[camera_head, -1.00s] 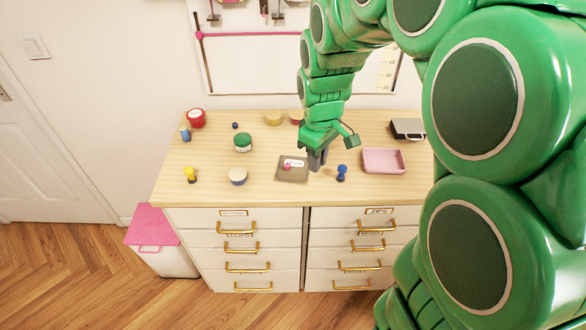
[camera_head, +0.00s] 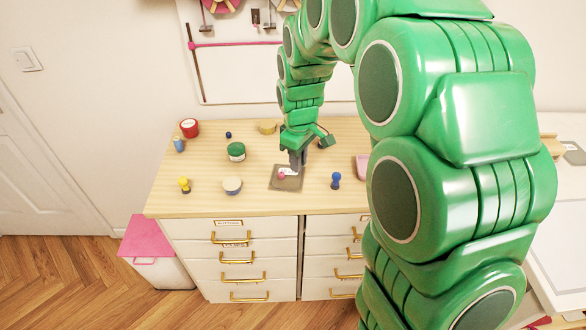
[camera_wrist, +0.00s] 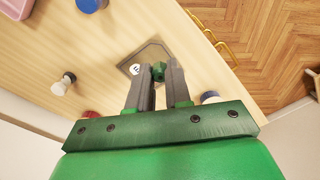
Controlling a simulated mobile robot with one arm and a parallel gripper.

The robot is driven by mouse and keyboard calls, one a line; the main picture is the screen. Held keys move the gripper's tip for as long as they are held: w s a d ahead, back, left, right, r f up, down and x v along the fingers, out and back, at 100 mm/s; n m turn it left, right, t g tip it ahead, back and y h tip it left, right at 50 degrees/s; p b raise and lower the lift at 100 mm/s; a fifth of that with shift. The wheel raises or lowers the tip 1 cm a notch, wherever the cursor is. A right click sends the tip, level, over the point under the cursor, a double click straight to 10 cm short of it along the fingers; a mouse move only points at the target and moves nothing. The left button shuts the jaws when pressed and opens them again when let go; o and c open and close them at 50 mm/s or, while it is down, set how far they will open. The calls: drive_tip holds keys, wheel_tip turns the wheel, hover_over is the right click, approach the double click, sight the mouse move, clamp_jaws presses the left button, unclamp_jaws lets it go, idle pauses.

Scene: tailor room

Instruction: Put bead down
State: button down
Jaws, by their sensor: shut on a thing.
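My gripper (camera_head: 298,166) points down at the small grey-brown tray (camera_head: 287,185) on the wooden dresser top. In the wrist view its two grey fingers (camera_wrist: 159,77) are shut on a small dark green faceted bead (camera_wrist: 158,70) at their tips. The tray (camera_wrist: 152,51) lies beneath the fingertips, and a round white mark (camera_wrist: 135,69) shows on it. I cannot tell whether the bead touches the tray. In the head view the bead is too small to make out, and a small pink patch (camera_head: 281,175) shows at the tray.
A blue pawn-shaped piece (camera_head: 336,180) stands right of the tray, a cream-lidded jar (camera_head: 232,186) left. My arm mostly hides a pink tray (camera_head: 361,166). The dresser's front edge is near.

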hover_over(293, 177)
drive_tip(key=shift+f, duration=4.65)
drive_tip(key=shift+f, duration=0.15)
drive_tip(key=c, duration=1.1)
unclamp_jaws()
drive_tip(key=shift+o, duration=0.2)
wheel_tip(293, 177, up, 12)
drive_tip(key=s+d+r+m, duration=0.3)
drive_tip(key=s+d+r, duration=0.1)
drive_tip(key=s, duration=0.6)
drive_tip(key=s+d+r+m, duration=0.2)
drive_tip(key=s+d+r, duration=0.2)
drive_tip(key=s, duration=0.6)
drive_tip(key=s+d+m+g, duration=0.1)
drive_tip(key=s+d+m, duration=0.1)
drive_tip(key=s, duration=0.8)
drive_tip(key=s+d+m, duration=0.2)
drive_tip(key=s+m, duration=0.1)
drive_tip(key=s, duration=0.7)
drive_tip(key=shift+d+m+g, duration=0.2)
drive_tip(key=shift+m+g, duration=0.2)
